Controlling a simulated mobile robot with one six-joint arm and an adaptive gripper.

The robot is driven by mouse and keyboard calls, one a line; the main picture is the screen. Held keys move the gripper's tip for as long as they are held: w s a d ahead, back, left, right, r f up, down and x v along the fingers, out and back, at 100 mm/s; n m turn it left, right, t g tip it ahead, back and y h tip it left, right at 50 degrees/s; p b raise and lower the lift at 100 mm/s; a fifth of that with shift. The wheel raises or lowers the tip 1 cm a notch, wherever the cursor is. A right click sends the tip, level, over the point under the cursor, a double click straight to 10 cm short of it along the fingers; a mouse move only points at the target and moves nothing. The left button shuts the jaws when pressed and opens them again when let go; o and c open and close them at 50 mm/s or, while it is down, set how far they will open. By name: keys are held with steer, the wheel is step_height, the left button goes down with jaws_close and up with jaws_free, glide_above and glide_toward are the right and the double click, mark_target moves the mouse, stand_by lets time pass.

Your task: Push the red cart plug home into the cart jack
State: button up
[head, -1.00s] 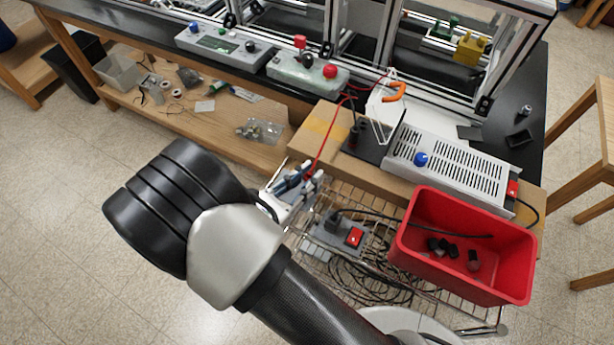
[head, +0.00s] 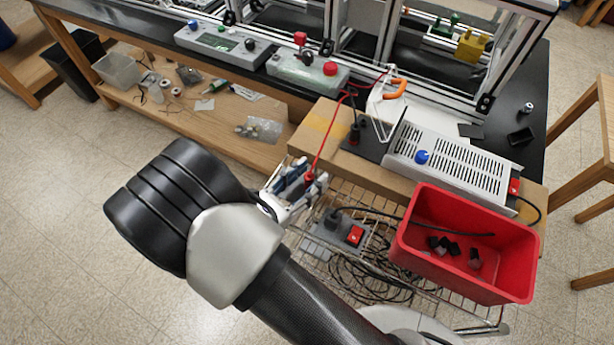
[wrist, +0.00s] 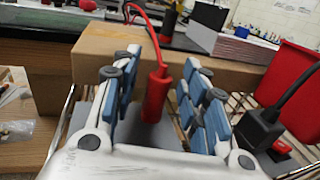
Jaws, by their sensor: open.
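The red cart plug (wrist: 154,95) stands roughly upright between the two blue-padded fingers of my gripper (wrist: 162,60) in the wrist view. Gaps show on both sides of it, so my gripper is open around it. A red lead rises from its top. In the head view the plug (head: 309,178) shows as a small red spot between the fingers of my gripper (head: 303,180). Grey surface (wrist: 183,136) shows behind and below the plug. The jack opening is hidden, so I cannot tell how deep the plug sits.
A grey outlet box (head: 325,238) with a red switch and black plug lies on the wire cart shelf, right of my gripper. A red bin (head: 465,275) stands further right. A cardboard box (head: 318,128) is behind. Loose black cables lie below.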

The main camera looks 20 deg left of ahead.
steer(key=v, duration=1.2)
steer(key=shift+r, duration=0.1)
stand_by(0.4)
